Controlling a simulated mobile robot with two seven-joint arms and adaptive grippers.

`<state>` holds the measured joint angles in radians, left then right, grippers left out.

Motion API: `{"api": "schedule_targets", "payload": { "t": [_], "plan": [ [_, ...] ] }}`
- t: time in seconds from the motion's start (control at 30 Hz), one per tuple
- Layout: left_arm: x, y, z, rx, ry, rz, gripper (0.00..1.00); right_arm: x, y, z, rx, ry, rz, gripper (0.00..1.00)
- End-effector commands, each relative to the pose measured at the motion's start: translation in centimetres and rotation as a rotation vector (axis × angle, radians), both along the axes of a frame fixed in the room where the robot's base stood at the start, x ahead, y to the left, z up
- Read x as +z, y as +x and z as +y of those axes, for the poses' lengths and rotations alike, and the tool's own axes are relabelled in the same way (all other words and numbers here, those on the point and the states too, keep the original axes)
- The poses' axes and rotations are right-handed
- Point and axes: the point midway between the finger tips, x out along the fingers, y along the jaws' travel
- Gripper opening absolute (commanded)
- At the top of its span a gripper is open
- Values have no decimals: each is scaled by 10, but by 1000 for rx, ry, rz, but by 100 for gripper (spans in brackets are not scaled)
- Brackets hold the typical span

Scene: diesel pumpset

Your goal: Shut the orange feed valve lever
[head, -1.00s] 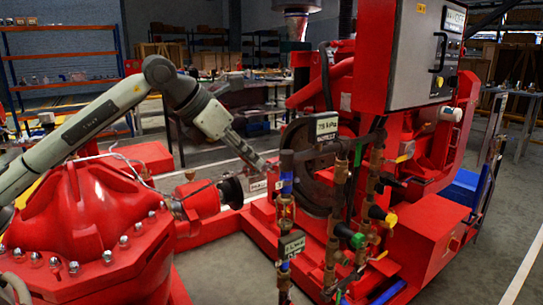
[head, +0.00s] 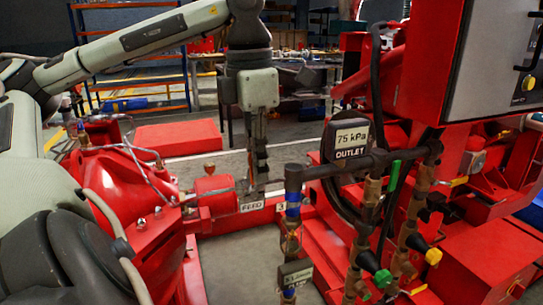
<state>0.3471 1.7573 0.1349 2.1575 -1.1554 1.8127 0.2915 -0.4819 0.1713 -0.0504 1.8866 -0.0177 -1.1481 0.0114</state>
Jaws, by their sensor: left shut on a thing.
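My left gripper (head: 260,182) points straight down in the middle of the head view, just above the white FEED label (head: 252,206) and beside the red pump's pipe end. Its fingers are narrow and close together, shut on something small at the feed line. The orange feed valve lever does not show clearly; the fingers seem to cover it. I cannot tell the lever's angle. My right gripper is not in view.
An OUTLET gauge (head: 347,141) reading 75 kPa stands right of the gripper, with dark piping below it. The red pump casing (head: 125,170) is at left. Bare floor (head: 235,265) lies between.

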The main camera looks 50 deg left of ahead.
Motion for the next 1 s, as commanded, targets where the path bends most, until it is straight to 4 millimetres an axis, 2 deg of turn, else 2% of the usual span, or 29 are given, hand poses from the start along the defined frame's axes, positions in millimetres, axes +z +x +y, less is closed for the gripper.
{"api": "schedule_targets", "payload": {
  "t": [0.5, 0.53, 0.7, 1.0],
  "plan": [
    [0, -4, -1, 0, 4, 14, 0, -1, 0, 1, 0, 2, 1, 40],
    [0, -4, -1, 0, 4, 14, 9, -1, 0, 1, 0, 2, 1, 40],
    [0, -4, -1, 0, 4, 15, 28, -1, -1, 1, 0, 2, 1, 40],
    [2, -5, 0, 1, 6, 17, 28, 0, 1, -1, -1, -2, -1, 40]
  ]
}}
